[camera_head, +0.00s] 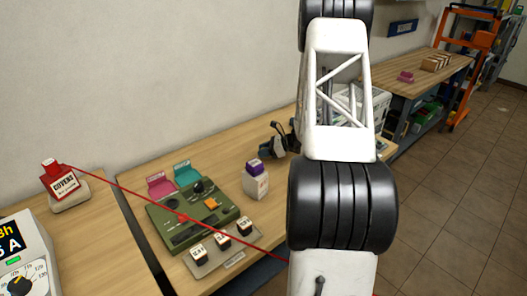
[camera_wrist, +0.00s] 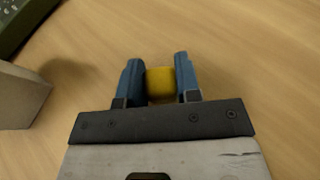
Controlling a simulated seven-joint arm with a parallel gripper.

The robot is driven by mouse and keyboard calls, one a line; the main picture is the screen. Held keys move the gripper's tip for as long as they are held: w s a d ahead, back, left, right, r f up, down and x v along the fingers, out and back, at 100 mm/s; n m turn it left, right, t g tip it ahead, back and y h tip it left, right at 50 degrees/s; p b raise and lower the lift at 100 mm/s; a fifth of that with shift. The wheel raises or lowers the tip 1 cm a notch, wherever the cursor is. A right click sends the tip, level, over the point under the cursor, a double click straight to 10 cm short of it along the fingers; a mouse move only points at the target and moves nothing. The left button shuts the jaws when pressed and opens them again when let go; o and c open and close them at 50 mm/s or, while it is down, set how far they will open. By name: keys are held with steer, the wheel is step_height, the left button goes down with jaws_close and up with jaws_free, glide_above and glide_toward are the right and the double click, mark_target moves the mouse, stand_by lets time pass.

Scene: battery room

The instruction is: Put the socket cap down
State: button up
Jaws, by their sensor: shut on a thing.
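My gripper (camera_wrist: 157,70) shows in the wrist view, its two blue fingers shut on a small yellow piece, which I take to be the socket cap (camera_wrist: 159,83). The cap sits between the fingertips over bare wooden tabletop (camera_wrist: 235,60); I cannot tell whether it touches the wood. In the head view my arm hides the gripper and the cap. A green panel (camera_head: 188,236) with black knobs and an orange part lies on the table there; its corner also shows in the wrist view (camera_wrist: 15,22).
A pale block (camera_wrist: 18,95) stands left of the gripper. In the head view are a white holder (camera_head: 256,185) with a purple top, a tray of labelled pieces (camera_head: 235,262), a black device (camera_head: 277,142) and a red COVERS sign (camera_head: 63,184). A red line crosses the panel.

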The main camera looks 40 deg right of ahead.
steer(key=shift+f, duration=0.15)
steer(key=o, duration=0.9)
steer(key=shift+r, duration=0.2)
steer(key=v, duration=1.2)
